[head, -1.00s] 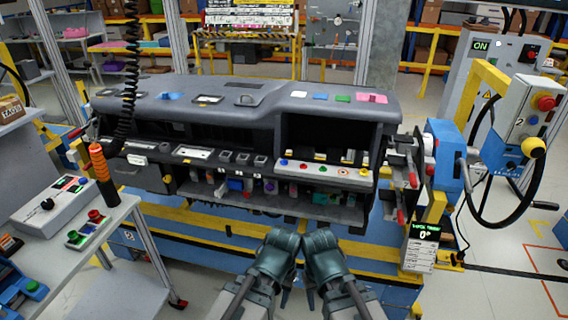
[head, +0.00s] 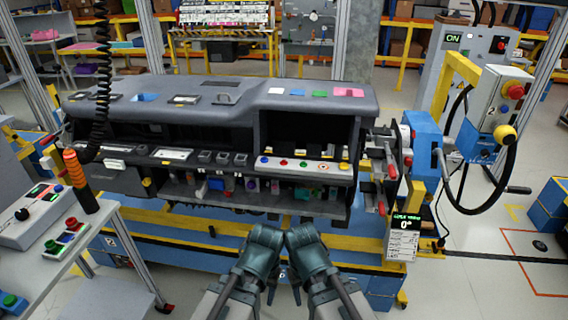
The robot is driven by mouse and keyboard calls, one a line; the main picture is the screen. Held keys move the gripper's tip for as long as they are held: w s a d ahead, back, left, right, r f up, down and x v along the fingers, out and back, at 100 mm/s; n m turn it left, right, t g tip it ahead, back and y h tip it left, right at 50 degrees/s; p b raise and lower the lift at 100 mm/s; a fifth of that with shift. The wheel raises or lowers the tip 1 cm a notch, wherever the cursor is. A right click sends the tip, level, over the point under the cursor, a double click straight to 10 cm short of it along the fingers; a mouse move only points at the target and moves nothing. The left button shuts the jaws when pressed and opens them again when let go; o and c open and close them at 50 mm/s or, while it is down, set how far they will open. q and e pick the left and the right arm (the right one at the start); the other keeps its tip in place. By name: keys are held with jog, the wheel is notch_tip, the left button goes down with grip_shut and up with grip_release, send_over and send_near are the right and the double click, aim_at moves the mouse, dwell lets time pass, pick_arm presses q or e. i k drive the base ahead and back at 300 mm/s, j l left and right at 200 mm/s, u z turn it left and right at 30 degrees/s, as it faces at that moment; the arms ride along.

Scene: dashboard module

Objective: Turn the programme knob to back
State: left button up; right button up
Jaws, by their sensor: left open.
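A black knob (head: 22,214) sits on the sloped top of a light grey control box (head: 17,233) at the left edge of the head view. It looks like the programme knob; its markings are too small to read. A small lit display (head: 40,191) is on the same box. My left gripper (head: 271,291) hangs low in the middle, in front of the dashboard module, open and well to the right of the knob. My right gripper (head: 297,291) is close beside it, its fingers mostly hidden behind the wrist. Neither touches the knob.
The dark dashboard module (head: 232,98) stands on a blue and yellow frame ahead. A red and green button box (head: 65,238) is on the left bench. An orange-handled tool (head: 75,168) hangs on a coiled cable above it. A handwheel (head: 511,175) stands at right.

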aim_at(22, 214)
jog(key=u, duration=2.1)
